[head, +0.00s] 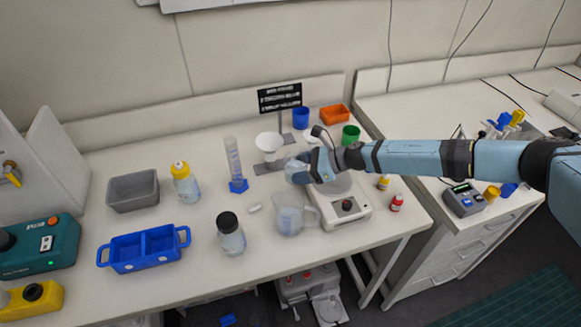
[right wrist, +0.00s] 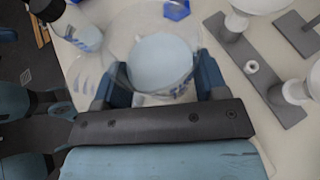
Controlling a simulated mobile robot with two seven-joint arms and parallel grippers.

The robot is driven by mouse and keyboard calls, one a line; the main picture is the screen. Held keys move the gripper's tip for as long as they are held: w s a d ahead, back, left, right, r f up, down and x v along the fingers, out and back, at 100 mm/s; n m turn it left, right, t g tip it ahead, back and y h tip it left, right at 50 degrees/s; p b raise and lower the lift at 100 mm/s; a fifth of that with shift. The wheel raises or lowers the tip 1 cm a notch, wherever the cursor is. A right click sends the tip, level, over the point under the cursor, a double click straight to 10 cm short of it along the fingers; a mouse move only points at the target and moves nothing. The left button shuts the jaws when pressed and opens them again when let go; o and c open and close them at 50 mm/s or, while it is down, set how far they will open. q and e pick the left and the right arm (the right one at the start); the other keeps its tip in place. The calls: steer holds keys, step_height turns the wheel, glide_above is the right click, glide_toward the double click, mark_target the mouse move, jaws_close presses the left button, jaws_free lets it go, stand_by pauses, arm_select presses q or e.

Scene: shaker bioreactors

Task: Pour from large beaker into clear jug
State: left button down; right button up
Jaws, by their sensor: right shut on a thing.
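My right gripper (head: 306,166) reaches in from the right and is shut on the large clear beaker (head: 296,170). In the right wrist view the fingers (right wrist: 157,82) sit on both sides of the beaker (right wrist: 150,45), and a pale blue-white round area shows inside it. I cannot tell whether that is liquid or the base. The clear jug (head: 289,216) stands on the bench in front of the beaker, its handle towards the balance. The beaker is behind and above the jug, apart from it in the head view. My left gripper is out of view.
A balance (head: 345,208) stands right of the jug. A black-capped bottle (head: 231,234) is at its left, with a small white piece (head: 255,208) between. A measuring cylinder (head: 235,168) and a funnel stand (head: 268,148) are behind. A blue tray (head: 140,263) stands left.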

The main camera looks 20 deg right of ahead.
steer(key=shift+f, duration=0.45)
steer(key=shift+d+f, duration=0.1)
steer(key=shift+f, duration=0.45)
steer(key=shift+w+f+n+t, duration=0.2)
steer(key=shift+f+n+t, duration=0.25)
steer(key=shift+f, duration=0.7)
steer(key=shift+h, duration=0.3)
steer(key=shift+w+d+r+n+t, duration=0.1)
steer(key=shift+w+r+n+t, duration=0.1)
steer(key=shift+n+t, duration=0.3)
steer(key=shift+r+n, duration=0.3)
steer(key=shift+n, duration=0.15)
steer(key=shift+s+r+n+t, duration=0.3)
steer(key=shift+r+t, duration=0.15)
steer(key=shift+r, duration=0.05)
steer(key=shift+s+a+r+n+h, duration=0.3)
steer(key=shift+s+a+r+h, duration=0.05)
steer(key=shift+r+h, duration=0.1)
steer(key=shift+s+a+r+n+t, duration=0.15)
steer(key=shift+s+r+n+t, duration=0.15)
steer(key=shift+r, duration=0.15)
steer(key=shift+s+a+r+n+t, duration=0.1)
steer(key=shift+s+r+n+t, duration=0.15)
steer(key=shift+r, duration=0.2)
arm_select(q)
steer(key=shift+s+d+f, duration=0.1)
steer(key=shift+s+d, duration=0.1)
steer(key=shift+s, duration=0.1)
arm_select(e)
steer(key=shift+r, duration=0.1)
